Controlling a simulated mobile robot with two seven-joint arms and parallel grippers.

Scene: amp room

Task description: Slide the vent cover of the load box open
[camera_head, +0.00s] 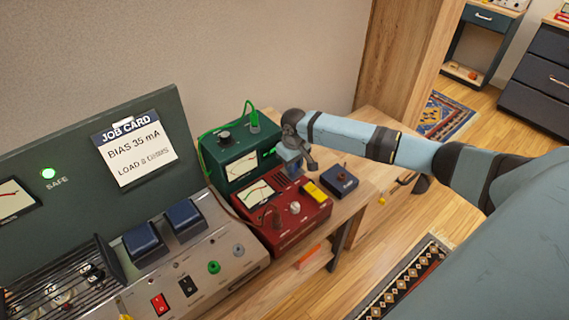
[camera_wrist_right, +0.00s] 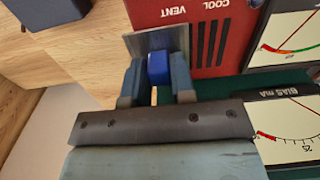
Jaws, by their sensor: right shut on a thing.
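The red load box (camera_head: 290,225) stands on the bench with a meter and knobs on its top. In the right wrist view, its red face (camera_wrist_right: 225,20) carries the words COOL VENT and several dark slots. The grey metal vent cover (camera_wrist_right: 140,42) lies beside the visible slots, with a blue tab (camera_wrist_right: 158,68) standing on it. My right gripper (camera_head: 292,166) is at the back of the load box, shut on the blue tab (camera_wrist_right: 156,82). My gripper hides most of the cover in the head view. My left gripper is not in view.
A green meter box (camera_head: 227,172) with a green cable stands directly behind the load box. A small dark blue box (camera_head: 340,183) is to its right. A large panel with a job card (camera_head: 133,152) and a grey amp chassis (camera_head: 215,250) fill the left.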

